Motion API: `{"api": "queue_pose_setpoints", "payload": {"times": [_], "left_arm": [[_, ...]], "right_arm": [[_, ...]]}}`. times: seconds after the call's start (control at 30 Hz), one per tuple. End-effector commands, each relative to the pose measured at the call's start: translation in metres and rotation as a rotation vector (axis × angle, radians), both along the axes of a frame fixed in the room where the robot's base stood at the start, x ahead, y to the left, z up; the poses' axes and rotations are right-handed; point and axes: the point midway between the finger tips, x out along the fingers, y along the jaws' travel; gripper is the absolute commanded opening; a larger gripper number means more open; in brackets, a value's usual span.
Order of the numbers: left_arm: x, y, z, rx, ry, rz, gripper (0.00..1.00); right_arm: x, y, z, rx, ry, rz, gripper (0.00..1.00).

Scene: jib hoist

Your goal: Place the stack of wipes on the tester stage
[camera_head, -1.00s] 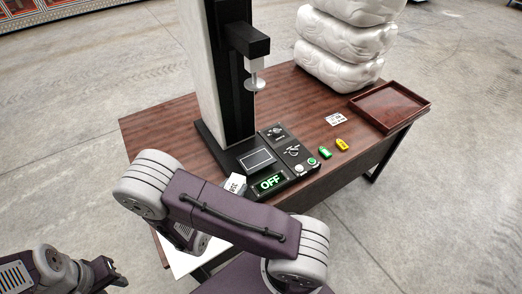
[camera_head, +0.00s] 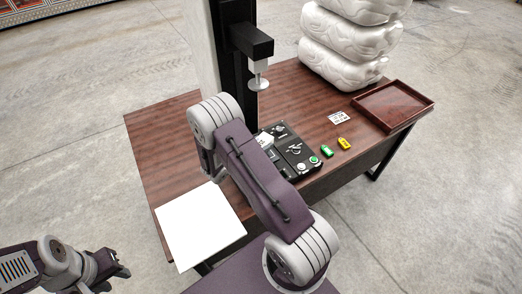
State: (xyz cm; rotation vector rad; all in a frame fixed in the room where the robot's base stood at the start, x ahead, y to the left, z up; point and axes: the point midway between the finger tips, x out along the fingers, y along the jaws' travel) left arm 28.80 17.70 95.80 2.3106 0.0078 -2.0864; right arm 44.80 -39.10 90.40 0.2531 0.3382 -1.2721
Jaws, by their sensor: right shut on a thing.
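The tester is a tall black and white column (camera_head: 235,70) with a round silver press foot (camera_head: 258,84) hanging from its black head. The stage below the foot is mostly hidden behind my right arm. A small white block with dark print (camera_head: 265,141), which I take as the stack of wipes, peeks out past that arm, over the tester's base. My right gripper's fingers are hidden behind the arm; the block appears to be held there. My left gripper (camera_head: 116,270) is at the lower left, off the table and away from the tester; its finger gap is unclear.
A black control panel (camera_head: 297,155) with knobs and buttons sits right of the arm. Green (camera_head: 327,151) and yellow (camera_head: 344,143) tags, a printed card (camera_head: 339,117) and a red-brown tray (camera_head: 393,103) lie rightward. White bulky packs (camera_head: 345,65) are stacked behind. A white sheet (camera_head: 200,225) lies front left.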

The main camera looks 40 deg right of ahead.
Motion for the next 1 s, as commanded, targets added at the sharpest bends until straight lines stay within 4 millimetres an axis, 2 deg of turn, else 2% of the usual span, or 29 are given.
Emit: {"api": "queue_pose_setpoints", "payload": {"times": [0.17,0.3,0.4,0.77,0.8,0.87,1.0], "left_arm": [[0.0,0.0,0.0,0.0,0.0,0.0,0.36],[0.0,0.0,0.001,0.0,0.0,0.0,0.36],[0.0,0.0,0.001,0.0,0.0,0.0,0.36],[0.0,0.0,-0.004,0.0,0.0,0.0,0.36],[0.0,0.0,-0.004,0.0,0.0,0.0,0.36],[0.0,0.0,-0.002,0.0,0.0,0.0,0.36],[0.0,0.0,-0.002,0.0,0.0,0.0,0.36]], "right_arm": [[0.004,-0.003,-0.005,0.0,0.001,0.002,0.04],[0.003,-0.003,-0.03,0.0,0.004,0.001,0.04],[0.004,-0.002,-0.041,-0.001,0.002,0.001,0.04],[0.004,-0.002,-0.047,0.0,0.0,0.001,0.04],[0.004,-0.002,-0.047,0.0,0.0,0.001,0.5],[0.004,-0.002,-0.046,0.0,0.0,0.001,0.66],[0.004,-0.002,-0.046,0.0,0.0,0.001,0.69]]}}
